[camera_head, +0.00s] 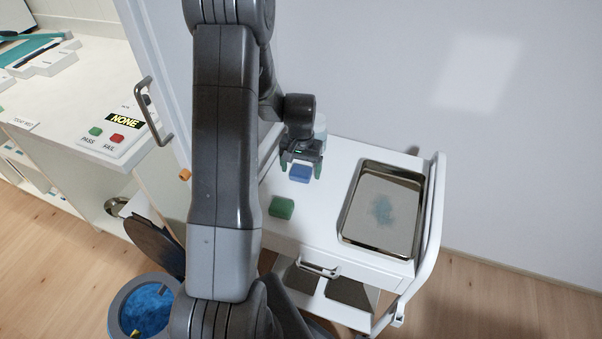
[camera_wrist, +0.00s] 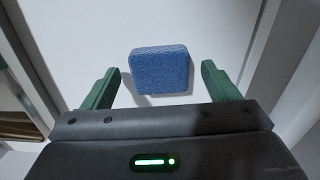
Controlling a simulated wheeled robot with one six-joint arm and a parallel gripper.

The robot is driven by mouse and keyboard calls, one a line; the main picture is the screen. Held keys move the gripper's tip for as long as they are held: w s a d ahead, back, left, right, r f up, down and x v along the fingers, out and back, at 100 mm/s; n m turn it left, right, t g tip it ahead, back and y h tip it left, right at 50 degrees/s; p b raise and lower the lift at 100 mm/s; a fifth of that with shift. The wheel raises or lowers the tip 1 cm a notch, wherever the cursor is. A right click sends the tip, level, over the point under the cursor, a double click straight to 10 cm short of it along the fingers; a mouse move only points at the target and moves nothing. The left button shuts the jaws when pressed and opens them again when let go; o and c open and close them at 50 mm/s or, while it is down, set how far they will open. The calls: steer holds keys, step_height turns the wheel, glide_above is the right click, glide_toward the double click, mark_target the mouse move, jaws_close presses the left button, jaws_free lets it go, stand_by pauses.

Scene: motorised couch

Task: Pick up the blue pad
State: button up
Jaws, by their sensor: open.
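The blue pad (camera_head: 300,173) lies on the white top of the cart (camera_head: 330,150), toward its back left. In the wrist view the blue pad (camera_wrist: 160,70) shows between and a little beyond the two green fingertips, with a gap on each side. My gripper (camera_head: 302,168) is open and empty, its fingers pointing down over the pad. In the wrist view my gripper (camera_wrist: 161,84) shows both fingers apart. I cannot tell the exact height of the fingertips above the cart top.
A green pad (camera_head: 282,207) lies nearer on the cart. A metal tray (camera_head: 347,226) with a bluish stain sits at the right of the cart top. The cart has a raised white handle (camera_head: 433,215). A counter with green and red buttons (camera_head: 116,138) stands left. A wall rises behind.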

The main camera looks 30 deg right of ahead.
mark_target(301, 170)
steer(key=c, duration=1.1)
steer(key=shift+o, duration=0.2)
step_height(301, 170, up, 10)
steer(key=shift+b, duration=0.35)
